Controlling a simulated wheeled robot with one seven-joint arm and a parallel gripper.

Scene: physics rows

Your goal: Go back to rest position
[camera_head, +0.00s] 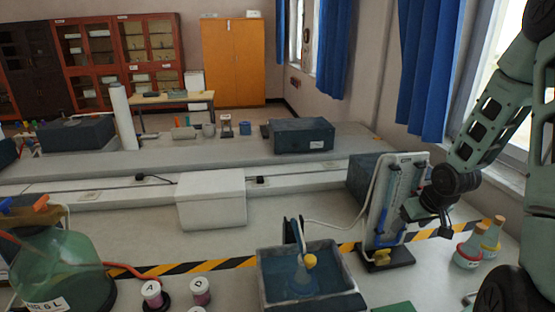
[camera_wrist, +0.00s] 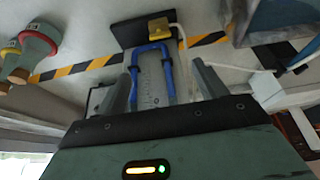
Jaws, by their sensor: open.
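My arm (camera_head: 490,130) comes in from the right in the head view. My gripper (camera_head: 413,211) is at the right side of an upright white panel (camera_head: 391,200) with glass tubes and blue tubing on a dark base. In the wrist view my gripper (camera_wrist: 166,68) has its two grey fingers apart. The blue tubing (camera_wrist: 152,48) and part of the scaled panel (camera_wrist: 152,88) show between them. I see nothing gripped, but I cannot tell whether a finger touches the panel.
Two stoppered flasks (camera_head: 470,246) stand right of the panel. A water-filled basin (camera_head: 305,280) is at front centre, with a yellow-and-black strip (camera_head: 215,264) behind it. A large green glass bottle (camera_head: 60,265) is at left.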

